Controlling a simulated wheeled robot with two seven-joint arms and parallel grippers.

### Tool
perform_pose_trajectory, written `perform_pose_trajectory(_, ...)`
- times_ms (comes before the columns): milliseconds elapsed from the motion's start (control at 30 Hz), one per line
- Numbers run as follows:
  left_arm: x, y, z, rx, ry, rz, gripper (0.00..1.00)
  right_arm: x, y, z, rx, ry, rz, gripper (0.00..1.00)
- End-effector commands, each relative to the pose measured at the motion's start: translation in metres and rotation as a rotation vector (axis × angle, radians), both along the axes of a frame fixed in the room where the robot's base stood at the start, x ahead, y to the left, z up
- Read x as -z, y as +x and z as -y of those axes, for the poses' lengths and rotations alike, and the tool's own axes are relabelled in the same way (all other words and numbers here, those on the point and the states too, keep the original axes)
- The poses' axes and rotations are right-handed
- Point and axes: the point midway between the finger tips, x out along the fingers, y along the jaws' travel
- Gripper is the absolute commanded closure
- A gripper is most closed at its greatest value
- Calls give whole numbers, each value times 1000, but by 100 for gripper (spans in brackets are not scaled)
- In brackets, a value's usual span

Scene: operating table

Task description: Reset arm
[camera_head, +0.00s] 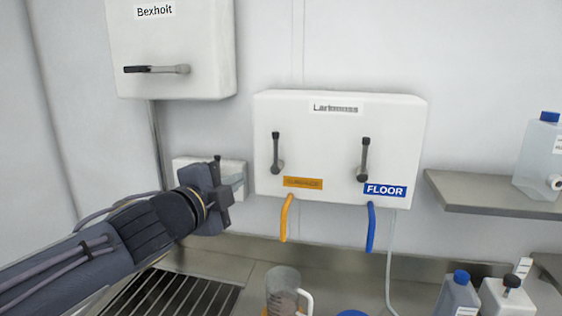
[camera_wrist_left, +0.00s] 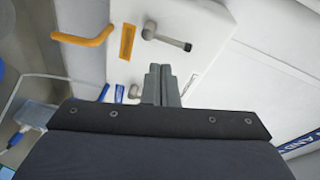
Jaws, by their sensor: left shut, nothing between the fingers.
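My left arm reaches in from the lower left of the head view. Its dark gripper (camera_head: 228,183) is in front of a small white wall unit (camera_head: 232,168), just left of the white Larkmouss-type dispenser box (camera_head: 340,130). In the left wrist view the two grey fingers (camera_wrist_left: 161,84) are together, with nothing between them. They point toward the dispenser box (camera_wrist_left: 190,40), which appears tilted there. Whether the fingertips touch anything cannot be told. My right gripper is not in view.
Levers, an orange spout (camera_head: 286,218) and a blue spout (camera_head: 371,228) project from the dispenser. A Bexholt box (camera_head: 172,45) hangs upper left. Below are a drain grate (camera_head: 165,296), a clear jug (camera_head: 283,288) and bottles (camera_head: 458,294). A shelf (camera_head: 490,198) juts out right.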

Motion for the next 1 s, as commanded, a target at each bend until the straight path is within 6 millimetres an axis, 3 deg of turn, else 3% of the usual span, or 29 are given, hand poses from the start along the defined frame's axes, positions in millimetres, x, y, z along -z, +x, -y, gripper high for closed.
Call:
perform_pose_trajectory(100,45,-30,-64,-213,-211,-224,100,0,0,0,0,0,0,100)
perform_pose_trajectory(200,96,-70,-108,-400,-424,-439,100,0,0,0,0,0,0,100)
perform_pose_trajectory(333,165,-135,-137,-618,-715,-715,100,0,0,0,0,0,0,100)
perform_pose_trajectory(500,237,-221,-131,-827,-1065,-1046,100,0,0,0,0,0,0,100)
perform_pose_trajectory(633,267,-264,-112,-905,-1246,-1228,100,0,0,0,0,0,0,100)
perform_pose_trajectory(800,278,-285,-98,-937,-1338,-1326,100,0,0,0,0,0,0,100)
perform_pose_trajectory(1000,279,-286,-98,-937,-1340,-1331,100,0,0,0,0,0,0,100)
